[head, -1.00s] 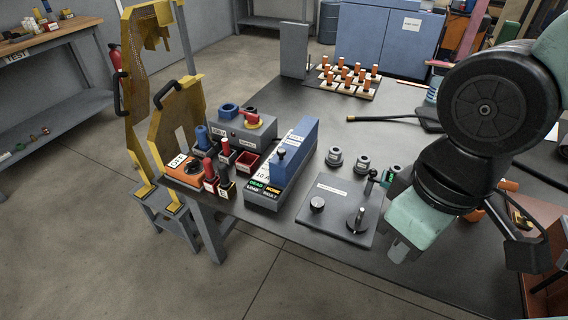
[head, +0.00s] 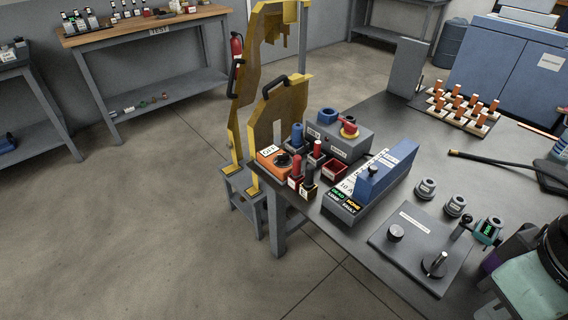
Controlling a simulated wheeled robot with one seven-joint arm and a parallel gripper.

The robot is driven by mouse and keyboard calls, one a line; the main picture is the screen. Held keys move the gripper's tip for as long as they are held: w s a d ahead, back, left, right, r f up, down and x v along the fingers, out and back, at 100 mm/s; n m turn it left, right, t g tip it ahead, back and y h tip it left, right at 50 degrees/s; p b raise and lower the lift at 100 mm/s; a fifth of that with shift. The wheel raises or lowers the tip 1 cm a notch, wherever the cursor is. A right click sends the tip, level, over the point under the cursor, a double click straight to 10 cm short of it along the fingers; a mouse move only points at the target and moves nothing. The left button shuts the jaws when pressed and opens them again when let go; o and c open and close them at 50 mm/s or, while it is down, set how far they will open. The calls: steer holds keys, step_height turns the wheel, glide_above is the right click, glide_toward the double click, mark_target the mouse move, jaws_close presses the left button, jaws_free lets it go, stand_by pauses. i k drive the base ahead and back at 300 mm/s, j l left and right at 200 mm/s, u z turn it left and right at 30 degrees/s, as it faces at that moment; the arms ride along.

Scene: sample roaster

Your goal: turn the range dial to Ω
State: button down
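An orange meter (head: 265,163) sits at the near left corner of the dark table in the head view. It has a white display with dark characters too small to read surely. A black round dial (head: 283,160) is on its top; its markings and pointing direction are too small to tell. Red and black probe-like pieces stand close to its right and partly cover that side. My arm shows only at the lower right edge, well to the right of the meter. My gripper's fingers are not in the picture.
A yellow guard panel (head: 277,112) on a low stand rises just behind and left of the meter. A blue-topped unit (head: 388,172), a grey box with a red handle (head: 345,143) and a grey plate with knobs (head: 415,262) crowd the table. Floor at left is clear.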

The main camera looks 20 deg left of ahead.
mark_target(283, 157)
steer(key=u, duration=0.6)
steer(key=i+j+u, duration=0.15)
steer(key=i+u, duration=0.15)
steer(key=u, duration=0.15)
steer(key=i+u, duration=0.25)
steer(key=u, duration=0.25)
steer(key=i+j, duration=0.05)
